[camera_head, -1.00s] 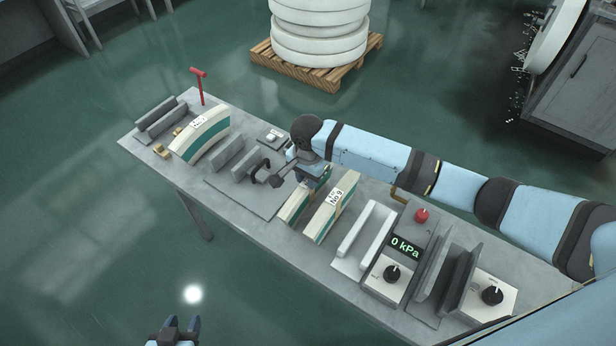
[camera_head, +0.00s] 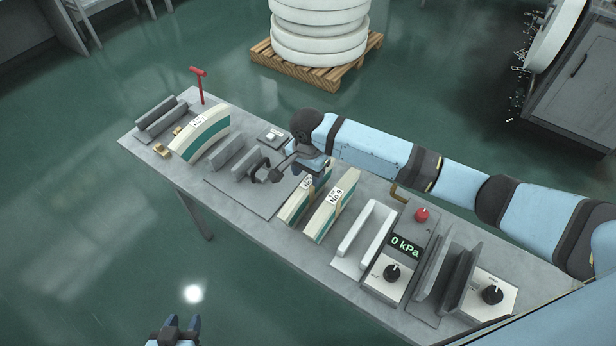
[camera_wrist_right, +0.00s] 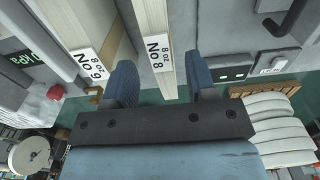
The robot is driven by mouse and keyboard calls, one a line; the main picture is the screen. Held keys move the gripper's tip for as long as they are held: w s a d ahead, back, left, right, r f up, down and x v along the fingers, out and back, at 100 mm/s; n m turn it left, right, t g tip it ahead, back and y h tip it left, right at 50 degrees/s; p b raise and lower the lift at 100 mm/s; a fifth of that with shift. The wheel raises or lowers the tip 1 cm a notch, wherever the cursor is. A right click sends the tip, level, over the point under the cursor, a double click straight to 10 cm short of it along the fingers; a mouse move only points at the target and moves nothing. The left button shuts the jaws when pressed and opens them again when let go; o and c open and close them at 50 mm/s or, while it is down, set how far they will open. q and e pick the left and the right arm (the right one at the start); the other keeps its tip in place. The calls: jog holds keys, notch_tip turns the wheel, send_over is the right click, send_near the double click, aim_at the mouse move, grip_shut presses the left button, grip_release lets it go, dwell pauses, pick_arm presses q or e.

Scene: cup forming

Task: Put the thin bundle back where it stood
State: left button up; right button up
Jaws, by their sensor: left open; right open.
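The thin bundle marked No 8 (camera_head: 296,207) stands upright on the table, just left of the bundle marked No 9 (camera_head: 328,220), with a gap between them. In the right wrist view the thin bundle (camera_wrist_right: 153,20) shows between the two blue fingers of my right gripper (camera_wrist_right: 162,85), clear of both. The right gripper (camera_head: 310,171) is open above the far end of the thin bundle and partly hides it in the head view. The No 9 bundle (camera_wrist_right: 92,35) is outside the left finger. My left gripper (camera_head: 181,326) is open and empty at the bottom edge, off the table.
A thick curved bundle (camera_head: 205,131) stands at the far left. Grey plates with a black handle (camera_head: 255,172) are left of the thin bundle. A white channel (camera_head: 365,235), a 0 kPa display (camera_head: 405,246) and dark upright plates (camera_head: 445,275) are to the right.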

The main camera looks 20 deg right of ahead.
pick_arm(q)
jog(key=shift+f, duration=0.1)
pick_arm(e)
notch_tip(320, 180, up, 10)
dwell(0.6)
